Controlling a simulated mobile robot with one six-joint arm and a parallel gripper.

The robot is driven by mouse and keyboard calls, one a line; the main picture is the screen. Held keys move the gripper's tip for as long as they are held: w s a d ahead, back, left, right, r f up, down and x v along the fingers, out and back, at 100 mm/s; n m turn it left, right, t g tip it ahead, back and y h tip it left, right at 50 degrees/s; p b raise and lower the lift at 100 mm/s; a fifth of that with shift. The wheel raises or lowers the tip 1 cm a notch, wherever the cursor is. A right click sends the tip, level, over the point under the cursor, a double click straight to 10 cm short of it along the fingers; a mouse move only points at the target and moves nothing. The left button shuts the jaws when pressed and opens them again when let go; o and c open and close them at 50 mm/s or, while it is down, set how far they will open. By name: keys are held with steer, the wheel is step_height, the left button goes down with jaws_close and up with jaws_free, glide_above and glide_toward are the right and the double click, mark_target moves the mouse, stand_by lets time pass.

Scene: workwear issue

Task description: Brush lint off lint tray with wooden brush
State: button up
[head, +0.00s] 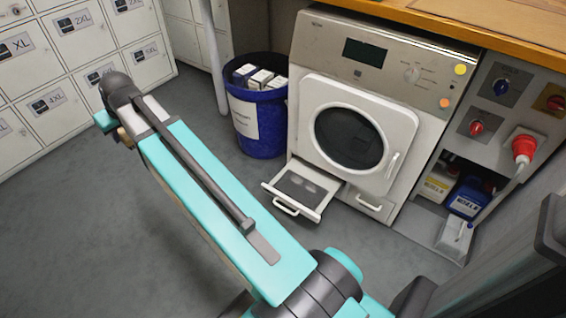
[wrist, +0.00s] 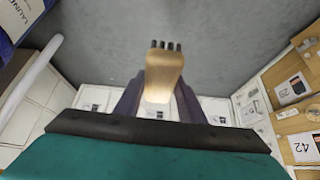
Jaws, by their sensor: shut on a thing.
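The lint tray (head: 273,187) is a white drawer with a handle, pulled out low at the front of the white dryer (head: 308,92). Its dark inside has pale grey patches that look like lint. My gripper (wrist: 158,98) is shut on the wooden brush (wrist: 164,72), with a dark finger on either side of it. The brush has a light wood handle and dark bristles at its far end. In the head view only a small bit of wood shows beside my wrist, and my gripper is largely hidden there. The brush is high up and well left of the tray, not touching it.
A blue bin (head: 262,137) with boxes stands left of the dryer. White lockers (head: 70,65) line the left wall. Bottles (head: 466,197) sit on a low shelf at right, below a red plug (head: 523,147). The grey floor (head: 60,240) at left is clear.

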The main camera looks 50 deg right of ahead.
steer(key=s+d+f+b, duration=0.1)
steer(key=s+d+f, duration=0.1)
steer(key=d+f, duration=0.55)
steer(key=s+d+f+b, duration=0.15)
steer(key=d+f, duration=0.35)
steer(key=d, duration=0.6)
steer(key=s+d+f, duration=0.3)
steer(key=d+f, duration=0.3)
steer(key=d, duration=0.4)
steer(key=s+d+f+b, duration=0.2)
steer(key=s+d+f, duration=1.6)
steer(key=s+d, duration=0.2)
steer(key=shift+d+f+n+b, duration=0.25)
steer(key=shift+d+n+b, duration=0.05)
steer(key=shift+d, duration=0.75)
steer(key=shift+f, duration=0.1)
